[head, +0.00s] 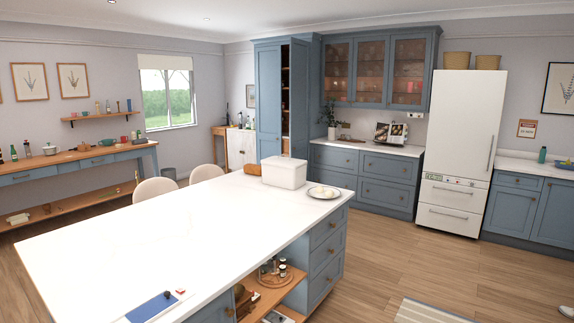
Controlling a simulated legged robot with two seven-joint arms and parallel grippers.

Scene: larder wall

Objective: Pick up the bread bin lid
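A white box that looks like the bread bin (284,175) stands near the far end of the white island top. Its pale lid (285,163) appears to lie flat on top, closed. I cannot make out a handle at this distance. A brown loaf-like item (253,169) is just behind it to the left. Neither of my grippers can be made out in the head view.
A round plate (313,193) with pale items sits right of the bin. The island top (160,220) is mostly bare, with a blue book or board (152,307) at its near edge. Two chairs (155,188) stand at its far side. The wooden floor (400,262) to the right is open.

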